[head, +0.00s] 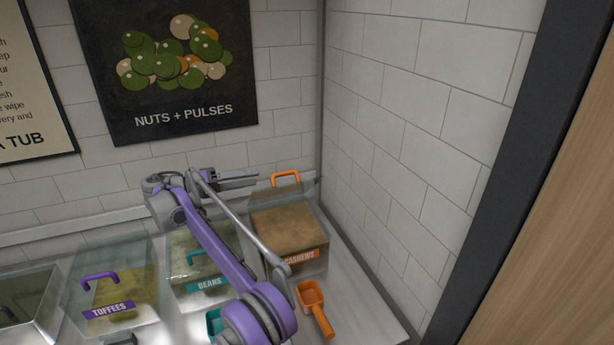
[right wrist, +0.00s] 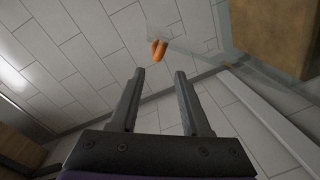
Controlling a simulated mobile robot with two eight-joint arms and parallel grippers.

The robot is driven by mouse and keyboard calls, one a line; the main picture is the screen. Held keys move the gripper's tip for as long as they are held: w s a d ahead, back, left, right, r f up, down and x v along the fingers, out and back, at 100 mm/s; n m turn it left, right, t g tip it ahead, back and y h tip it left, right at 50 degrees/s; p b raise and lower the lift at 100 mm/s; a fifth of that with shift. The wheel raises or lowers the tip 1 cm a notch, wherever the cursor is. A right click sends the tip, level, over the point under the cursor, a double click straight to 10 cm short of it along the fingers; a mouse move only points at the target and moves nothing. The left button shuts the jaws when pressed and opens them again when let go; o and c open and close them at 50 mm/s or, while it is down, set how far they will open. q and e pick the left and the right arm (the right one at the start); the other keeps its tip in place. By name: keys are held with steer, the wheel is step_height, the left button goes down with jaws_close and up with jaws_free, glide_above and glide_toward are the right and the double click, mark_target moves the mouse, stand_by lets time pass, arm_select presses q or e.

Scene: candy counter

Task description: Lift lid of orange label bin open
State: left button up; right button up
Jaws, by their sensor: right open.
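The orange label bin (head: 300,258) reads CASHEWS and holds brown contents. It stands at the right end of the counter in the head view. Its orange handle (head: 285,178) is high at the back, on a clear lid that looks swung up; the other bins' handles sit lower and nearer the front. My right gripper (head: 255,177) is open and empty, just left of the handle. In the right wrist view the handle (right wrist: 158,50) appears just beyond the open fingertips (right wrist: 160,74), apart from them. My left gripper does not clearly show.
The teal BEANS bin (head: 207,283) and purple TOFFEES bin (head: 108,308) stand to the left. An orange scoop (head: 313,305) lies in front of the cashews bin. Tiled walls close off the back and right. My right arm crosses over the beans bin.

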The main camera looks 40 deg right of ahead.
mark_target(294, 172)
steer(key=shift+s+d+f+m+g+h, duration=0.1)
steer(key=shift+s+f+m+g+h, duration=0.15)
steer(key=shift+m+g, duration=0.35)
steer(key=shift+s+d, duration=0.1)
steer(key=shift+d, duration=0.15)
steer(key=shift+d+f, duration=0.1)
steer(key=shift+d, duration=0.3)
steer(key=b+x, duration=0.2)
steer(key=x, duration=0.6)
steer(key=shift+s+d, duration=0.2)
arm_select(q)
steer(key=shift+s+d+f, duration=0.15)
steer(key=shift+s+f, duration=0.4)
steer(key=shift+f, duration=0.3)
steer(key=shift+s+d+f, duration=0.15)
steer(key=shift+s+f, duration=0.35)
steer(key=shift+f, duration=0.3)
arm_select(e)
steer(key=shift+d+r, duration=0.2)
steer(key=shift+d, duration=0.4)
jaws_close()
